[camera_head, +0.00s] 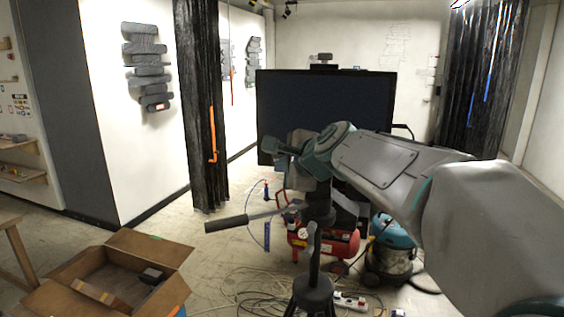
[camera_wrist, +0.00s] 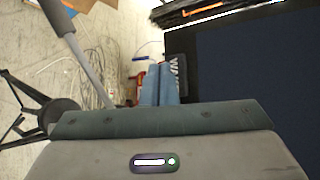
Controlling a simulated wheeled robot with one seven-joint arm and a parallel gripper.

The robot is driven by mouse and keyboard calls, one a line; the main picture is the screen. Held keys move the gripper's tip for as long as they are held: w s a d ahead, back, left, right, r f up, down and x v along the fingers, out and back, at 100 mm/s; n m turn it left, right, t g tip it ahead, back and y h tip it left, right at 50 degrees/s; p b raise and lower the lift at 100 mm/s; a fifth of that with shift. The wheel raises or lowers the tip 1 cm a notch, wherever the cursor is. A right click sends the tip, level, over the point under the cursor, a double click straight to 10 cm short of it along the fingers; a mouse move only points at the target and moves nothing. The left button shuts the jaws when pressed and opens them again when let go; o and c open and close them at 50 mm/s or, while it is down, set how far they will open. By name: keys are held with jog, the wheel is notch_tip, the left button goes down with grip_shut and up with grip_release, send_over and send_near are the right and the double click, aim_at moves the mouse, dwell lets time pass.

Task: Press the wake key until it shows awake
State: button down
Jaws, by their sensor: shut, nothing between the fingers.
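The wake key is a dark plate with white letters starting with "W" (camera_wrist: 174,63), seen in the wrist view beside the left edge of the dark screen (camera_wrist: 245,75). My gripper's two blue fingers (camera_wrist: 160,68) are shut together and empty. Their tips lie right at the key and cover part of it. I cannot tell whether they touch it. In the head view my arm reaches in from the right, across the lower part of the large dark screen (camera_head: 325,100). The key is not discernible there, and no awake sign can be read.
A tripod (camera_head: 313,290) with a long handle (camera_head: 227,223) stands in front of the screen. A red compressor (camera_head: 335,243), a blue-topped vacuum (camera_head: 392,233) and loose cables lie around it. An open cardboard box (camera_head: 105,280) is at lower left. Black curtains hang either side.

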jog(key=shift+w, duration=0.2)
dwell(0.6)
jog(key=shift+w+d, duration=0.1)
jog(key=shift+w, duration=0.15)
jog(key=shift+w+d, duration=0.1)
jog(key=shift+w, duration=0.3)
dwell(0.6)
jog(key=shift+s, duration=0.85)
jog(key=s, duration=0.2)
jog(key=s+a, duration=0.1)
jog(key=s, duration=0.2)
jog(key=shift+a, duration=0.2)
jog(key=shift+w, duration=0.1)
dwell(0.8)
